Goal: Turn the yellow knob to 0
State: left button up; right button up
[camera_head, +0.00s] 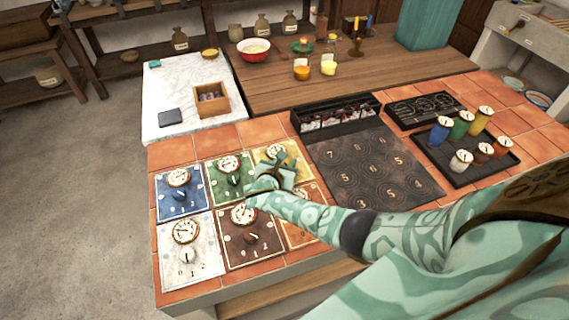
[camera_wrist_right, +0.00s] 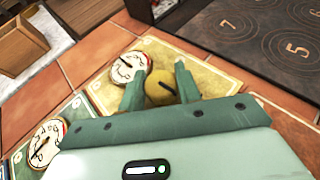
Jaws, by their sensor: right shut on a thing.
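The yellow panel (camera_head: 299,163) lies at the back right of a group of coloured dial panels on the tiled counter. My right gripper (camera_head: 280,165) reaches over it and mostly covers it in the head view. In the right wrist view the yellow knob (camera_wrist_right: 158,84) sits between the two fingers of my right gripper (camera_wrist_right: 160,82), which is shut on it. A dark pointer mark shows on the knob's top. A white round gauge (camera_wrist_right: 129,68) sits beside the knob on the yellow panel. The panel's numbers are hidden or too small to read. My left gripper is not in view.
Blue (camera_head: 181,203), green (camera_head: 231,182), white (camera_head: 190,262), brown (camera_head: 247,245) and orange (camera_head: 300,229) panels surround it. A dark slab with numbered rings (camera_head: 372,165) lies to the right. A black tray with coloured canisters (camera_head: 461,172) stands further right.

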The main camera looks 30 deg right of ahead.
jog(key=shift+a+f+m+g+h+b, duration=0.1)
jog(key=shift+f+m+g+h+b, duration=0.2)
jog(key=shift+m+g+h+b, duration=0.55)
jog(key=m+g+h+b, duration=0.1)
jog(key=m+g+b, duration=0.5)
jog(key=g+b, duration=0.1)
jog(key=shift+m+g+b, duration=0.35)
jog(key=shift+b, duration=0.05)
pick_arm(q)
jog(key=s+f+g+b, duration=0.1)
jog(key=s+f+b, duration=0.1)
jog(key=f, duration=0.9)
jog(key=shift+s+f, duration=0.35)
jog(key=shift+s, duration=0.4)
pick_arm(e)
jog(key=shift+r+m+g+y, duration=0.25)
jog(key=shift+m+g, duration=0.65)
jog(key=o, duration=1)
